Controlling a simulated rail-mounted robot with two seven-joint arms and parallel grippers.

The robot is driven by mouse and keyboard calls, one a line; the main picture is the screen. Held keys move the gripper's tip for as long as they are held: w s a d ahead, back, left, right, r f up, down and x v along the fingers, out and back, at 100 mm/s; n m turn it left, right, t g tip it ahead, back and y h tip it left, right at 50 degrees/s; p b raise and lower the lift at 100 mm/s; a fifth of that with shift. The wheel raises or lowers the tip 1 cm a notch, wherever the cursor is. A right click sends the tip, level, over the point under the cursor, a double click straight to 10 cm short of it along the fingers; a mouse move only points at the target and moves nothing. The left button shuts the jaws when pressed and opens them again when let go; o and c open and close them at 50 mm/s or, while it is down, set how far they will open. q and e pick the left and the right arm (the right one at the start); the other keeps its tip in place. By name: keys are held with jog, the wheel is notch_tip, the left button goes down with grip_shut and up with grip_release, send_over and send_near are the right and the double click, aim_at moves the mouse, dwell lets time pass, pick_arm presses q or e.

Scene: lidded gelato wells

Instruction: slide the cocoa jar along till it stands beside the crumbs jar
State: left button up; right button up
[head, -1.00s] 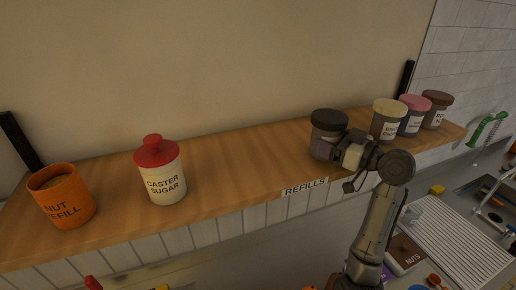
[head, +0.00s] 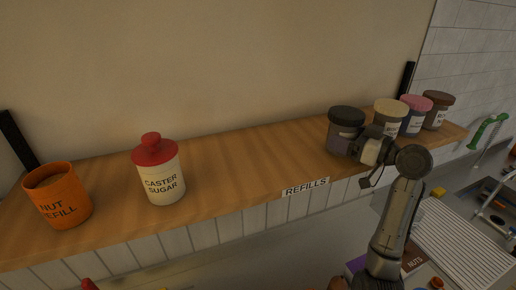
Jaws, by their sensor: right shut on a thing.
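A jar with a black lid and dark grey body (head: 345,118) stands upright on the wooden shelf; it seems to be the cocoa jar, but its label is not visible. My right gripper (head: 352,146) is shut on its lower body from the front. Just right of it stands a jar with a cream lid (head: 389,107), probably the crumbs jar; its label is partly hidden by my gripper and too small to read surely. Only a narrow gap shows between the two lids. My left gripper is out of view.
A pink-lidded jar (head: 416,104) and a brown-lidded jar (head: 438,98) stand further right on the shelf (head: 250,165). The caster sugar jar (head: 158,182) and orange nut refill pot (head: 58,205) stand at the left. The shelf's middle is clear.

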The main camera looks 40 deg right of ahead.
jog(key=shift+s+d+b, duration=0.25)
jog(key=shift+d+b, duration=0.05)
jog(key=shift+d, duration=0.75)
jog(key=shift+s, duration=0.1)
jog(key=shift+d, duration=0.25)
jog(key=shift+s+d+b, duration=0.2)
jog(key=shift+d+b, duration=0.15)
jog(key=shift+d, duration=0.3)
jog(key=shift+s+d+b, duration=0.2)
jog(key=shift+d+b, duration=0.15)
jog(key=shift+d, duration=0.25)
jog(key=o, duration=0.4)
jog(key=shift+c, duration=0.2)
jog(key=shift+o, duration=0.5)
jog(key=shift+s, duration=0.1)
